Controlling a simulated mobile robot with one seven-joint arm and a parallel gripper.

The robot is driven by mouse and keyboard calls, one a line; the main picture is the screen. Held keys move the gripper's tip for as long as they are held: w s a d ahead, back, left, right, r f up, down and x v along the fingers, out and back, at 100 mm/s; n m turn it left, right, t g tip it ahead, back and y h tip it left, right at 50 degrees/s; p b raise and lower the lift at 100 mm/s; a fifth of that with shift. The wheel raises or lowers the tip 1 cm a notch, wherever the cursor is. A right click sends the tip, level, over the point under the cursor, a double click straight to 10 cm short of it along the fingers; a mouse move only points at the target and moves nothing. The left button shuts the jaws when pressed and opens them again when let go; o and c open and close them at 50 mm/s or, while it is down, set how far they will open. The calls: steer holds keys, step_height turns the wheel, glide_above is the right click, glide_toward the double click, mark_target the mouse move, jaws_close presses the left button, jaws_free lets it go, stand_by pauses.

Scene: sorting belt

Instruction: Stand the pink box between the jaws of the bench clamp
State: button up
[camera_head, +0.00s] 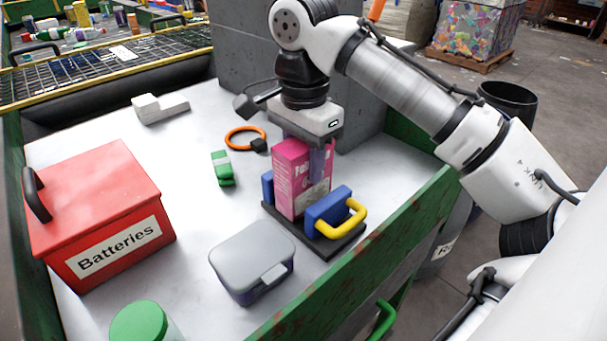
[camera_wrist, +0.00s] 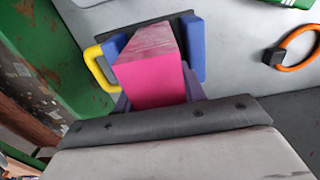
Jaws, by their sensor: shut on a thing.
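The pink box (camera_head: 290,180) stands upright between the two blue jaws of the bench clamp (camera_head: 328,206). The clamp has a black base and a yellow handle. My gripper (camera_head: 304,150) is above the clamp, shut on the upper part of the box. In the wrist view the pink box (camera_wrist: 152,80) reaches away from my gripper (camera_wrist: 155,100), with a blue jaw of the bench clamp (camera_wrist: 196,50) on one side and the yellow handle on the other. The box's lower end is partly hidden by the near jaw, so I cannot tell whether it touches the base.
A red Batteries box (camera_head: 100,205) stands at the left. A grey-lidded container (camera_head: 252,258) is in front of the clamp. A green item (camera_head: 222,168), an orange ring (camera_head: 245,137) and a white item (camera_head: 160,107) lie behind. A green-lidded jar (camera_head: 140,322) is at the front. The green table edge (camera_head: 400,225) runs close on the right.

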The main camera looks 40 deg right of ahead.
steer(key=shift+f, duration=0.25)
steer(key=o, duration=0.9)
steer(key=shift+f, duration=0.15)
steer(key=shift+o, duration=0.2)
step_height(320, 180, up, 12)
steer(key=p, duration=1.2)
steer(key=shift+r, duration=0.2)
